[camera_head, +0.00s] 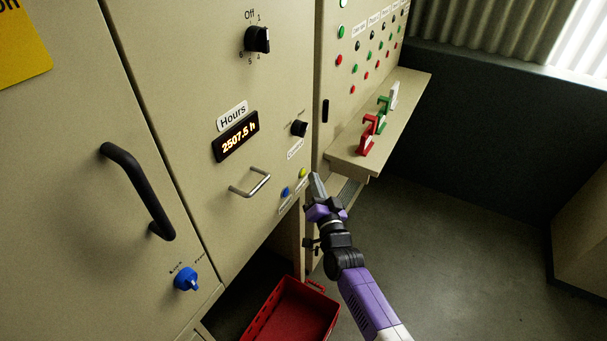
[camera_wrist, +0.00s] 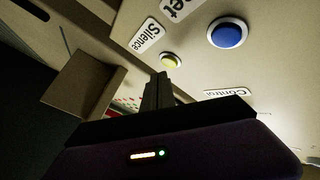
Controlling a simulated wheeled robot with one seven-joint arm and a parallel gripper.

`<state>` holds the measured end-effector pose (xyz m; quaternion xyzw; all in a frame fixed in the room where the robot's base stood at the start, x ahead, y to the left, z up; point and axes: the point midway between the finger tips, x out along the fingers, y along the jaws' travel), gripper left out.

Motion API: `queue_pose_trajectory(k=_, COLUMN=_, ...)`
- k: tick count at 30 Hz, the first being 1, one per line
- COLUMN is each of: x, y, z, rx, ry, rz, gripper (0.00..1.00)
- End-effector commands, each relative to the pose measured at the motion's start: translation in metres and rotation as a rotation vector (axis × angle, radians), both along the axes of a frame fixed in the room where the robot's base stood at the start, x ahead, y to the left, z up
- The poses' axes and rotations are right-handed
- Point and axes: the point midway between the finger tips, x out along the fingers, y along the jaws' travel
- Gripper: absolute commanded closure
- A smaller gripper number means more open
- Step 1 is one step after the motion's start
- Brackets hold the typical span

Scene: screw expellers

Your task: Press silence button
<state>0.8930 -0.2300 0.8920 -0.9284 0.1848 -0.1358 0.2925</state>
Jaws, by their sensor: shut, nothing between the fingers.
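The silence button is the small round yellow button (camera_head: 303,173) low on the beige cabinet's right side. It also shows in the wrist view (camera_wrist: 171,61), with a white "Silence" label (camera_wrist: 147,35) next to it. My gripper (camera_head: 314,180) is shut and empty, just right of and slightly below the yellow button in the head view. In the wrist view the shut fingertips (camera_wrist: 160,77) appear just below the button, which is not covered. I cannot tell how wide the gap to the button is.
A larger blue button (camera_wrist: 228,33) sits beside the yellow one. A metal handle (camera_head: 250,183) and a black knob (camera_head: 299,129) are nearby on the cabinet. A shelf (camera_head: 407,93) with red, green and white levers juts out right. A red crate (camera_head: 322,311) stands below.

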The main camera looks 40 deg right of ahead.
Motion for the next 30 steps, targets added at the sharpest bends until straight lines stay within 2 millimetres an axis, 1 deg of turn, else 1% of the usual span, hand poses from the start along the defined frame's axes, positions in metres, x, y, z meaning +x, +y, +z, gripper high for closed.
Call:
queue_pose_trajectory(k=8, x=-0.001, y=-0.001, z=-0.001, rx=0.000, ry=0.000, rz=0.000, gripper=1.00)
queue_pose_trajectory(k=19, x=-0.031, y=-0.011, z=-0.005, rx=0.000, ry=-0.002, rz=0.000, gripper=1.00)
queue_pose_trajectory(k=24, x=-0.043, y=-0.016, z=-0.003, rx=0.001, ry=-0.001, rz=0.000, gripper=1.00)
queue_pose_trajectory(k=30, x=-0.047, y=-0.017, z=0.000, rx=0.001, ry=-0.001, rz=0.000, gripper=1.00)
